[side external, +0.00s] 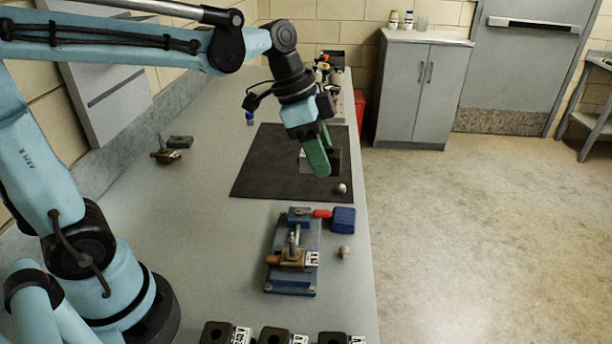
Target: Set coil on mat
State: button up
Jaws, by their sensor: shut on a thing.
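The black mat (262,165) lies flat on the far half of the bench. My gripper (318,158), with green fingers, points down over the mat's right part. It is shut on what appears to be the coil (304,156), of which only a pale patch shows beside the fingers. The fingers hide most of it, and I cannot tell whether it touches the mat. Several similar black coils with white labels stand at the front edge of the picture, including a left one (217,333) and a middle one (272,336).
A blue fixture (290,283) with a brass valve (292,258) and a red-handled clamp (321,213) stands nearer than the mat. Small round knobs lie at the mat's near right corner (341,188) and beside the fixture (345,253). Another brass valve (166,154) lies at left.

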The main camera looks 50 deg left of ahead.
jog(key=w+a+f, duration=0.2)
jog(key=w, duration=0.5)
jog(key=w+a+f, duration=0.3)
jog(key=w, duration=0.3)
jog(key=shift+n, duration=0.3)
jog(key=w+a+f, duration=0.1)
jog(key=a+f, duration=0.1)
jog(key=a, duration=0.1)
jog(key=w+a+f, duration=0.2)
jog(key=a, duration=0.2)
jog(key=w+a+f, duration=0.1)
jog(key=a+f, duration=0.2)
jog(key=shift+w+a, duration=0.15)
jog(key=shift+a, duration=0.2)
jog(key=shift+y, duration=0.3)
jog(key=shift+f, duration=2.05)
jog(key=shift+f, duration=0.15)
jog(key=o, duration=1.2)
